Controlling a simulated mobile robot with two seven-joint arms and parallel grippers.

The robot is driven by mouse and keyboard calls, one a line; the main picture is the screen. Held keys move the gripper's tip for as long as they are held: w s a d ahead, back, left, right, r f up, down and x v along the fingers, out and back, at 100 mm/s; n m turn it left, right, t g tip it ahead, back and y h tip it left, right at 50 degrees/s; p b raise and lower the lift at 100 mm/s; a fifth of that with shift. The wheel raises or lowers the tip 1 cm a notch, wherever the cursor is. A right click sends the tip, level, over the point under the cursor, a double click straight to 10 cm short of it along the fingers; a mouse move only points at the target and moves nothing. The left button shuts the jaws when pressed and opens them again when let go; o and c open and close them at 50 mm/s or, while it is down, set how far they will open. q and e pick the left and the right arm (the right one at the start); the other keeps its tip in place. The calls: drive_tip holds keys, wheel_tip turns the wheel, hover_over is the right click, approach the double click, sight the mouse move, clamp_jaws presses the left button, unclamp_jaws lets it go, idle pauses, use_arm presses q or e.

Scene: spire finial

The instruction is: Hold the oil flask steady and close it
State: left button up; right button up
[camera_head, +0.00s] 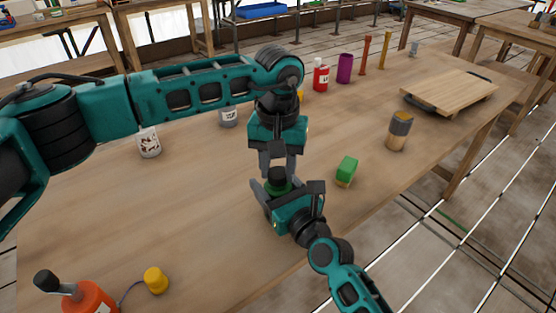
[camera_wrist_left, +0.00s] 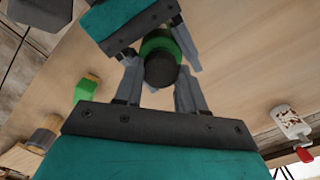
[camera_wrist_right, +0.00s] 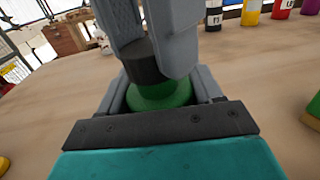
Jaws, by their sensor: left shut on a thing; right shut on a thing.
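The oil flask is green with a dark cap and stands upright on the wooden table. Its green body (camera_wrist_right: 162,97) shows between the fingers of my right gripper (camera_head: 279,191), which is shut on it from the front. The dark cap (camera_head: 278,175) is at the top of the flask; it also shows in the left wrist view (camera_wrist_left: 161,70). My left gripper (camera_head: 278,163) reaches down from above and is shut on the cap. In the right wrist view the cap (camera_wrist_right: 146,62) appears to meet the green shoulder. The fingers hide part of the joint, so I cannot tell how tightly it sits.
A green block (camera_head: 347,168) and a grey-and-wood cylinder (camera_head: 399,131) stand to the right. An orange bottle (camera_head: 90,297) and yellow object (camera_head: 155,280) are front left. The table's middle left is clear.

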use_arm(q)
drive_tip(key=shift+f, duration=0.6)
idle(0.5)
drive_tip(key=m, duration=0.6)
drive_tip(key=shift+m, duration=0.4)
drive_tip(key=o, duration=1)
drive_tip(key=shift+d, duration=0.1)
